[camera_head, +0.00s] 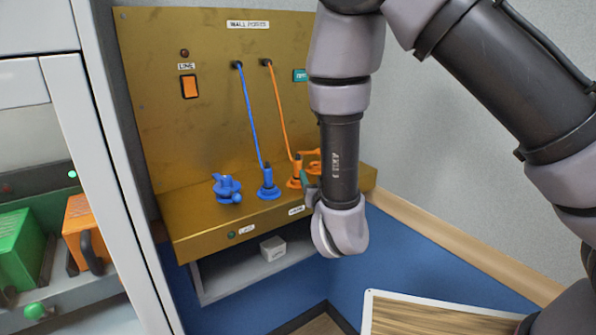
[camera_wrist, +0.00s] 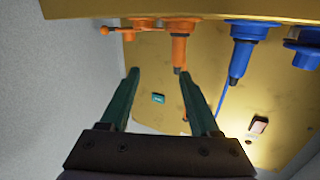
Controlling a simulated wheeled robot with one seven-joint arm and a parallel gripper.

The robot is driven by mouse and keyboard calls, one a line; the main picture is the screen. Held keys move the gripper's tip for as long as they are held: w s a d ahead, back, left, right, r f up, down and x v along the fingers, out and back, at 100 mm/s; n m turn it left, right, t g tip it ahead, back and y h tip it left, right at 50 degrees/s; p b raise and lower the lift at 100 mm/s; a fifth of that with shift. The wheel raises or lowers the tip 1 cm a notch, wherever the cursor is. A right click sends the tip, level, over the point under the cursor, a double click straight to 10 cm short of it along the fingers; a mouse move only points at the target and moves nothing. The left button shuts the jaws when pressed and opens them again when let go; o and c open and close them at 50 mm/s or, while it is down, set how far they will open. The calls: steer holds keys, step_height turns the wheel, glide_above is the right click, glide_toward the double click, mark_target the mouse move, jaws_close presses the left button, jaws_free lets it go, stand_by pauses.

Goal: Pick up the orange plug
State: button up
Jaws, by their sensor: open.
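The orange plug (camera_head: 295,176) stands upright on the gold panel's ledge, with an orange cord rising from it to the wall. In the wrist view the orange plug (camera_wrist: 179,50) hangs from the top, as this view is upside down. My gripper (camera_wrist: 158,74) is open and empty, its two green fingers reaching toward the plug. The plug's tip lines up with the right fingertip rather than the middle of the gap; I cannot tell whether they touch. In the head view my gripper (camera_head: 308,185) is mostly hidden behind my wrist, just right of the plug.
A blue plug (camera_head: 267,183) with a blue cord and a blue valve (camera_head: 227,188) stand left of the orange plug. An orange valve (camera_wrist: 128,28) is close on its other side. The gold panel (camera_head: 200,130) rises behind.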

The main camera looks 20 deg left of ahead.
mark_target(298, 168)
steer(key=shift+n+y, duration=0.7)
steer(key=shift+n, duration=0.1)
steer(key=w+a, duration=0.4)
steer(key=w+a+f, duration=0.1)
steer(key=w+a, duration=0.1)
steer(key=w, duration=0.1)
steer(key=shift+a+f, duration=0.1)
steer(key=shift+a, duration=0.15)
jaws_close()
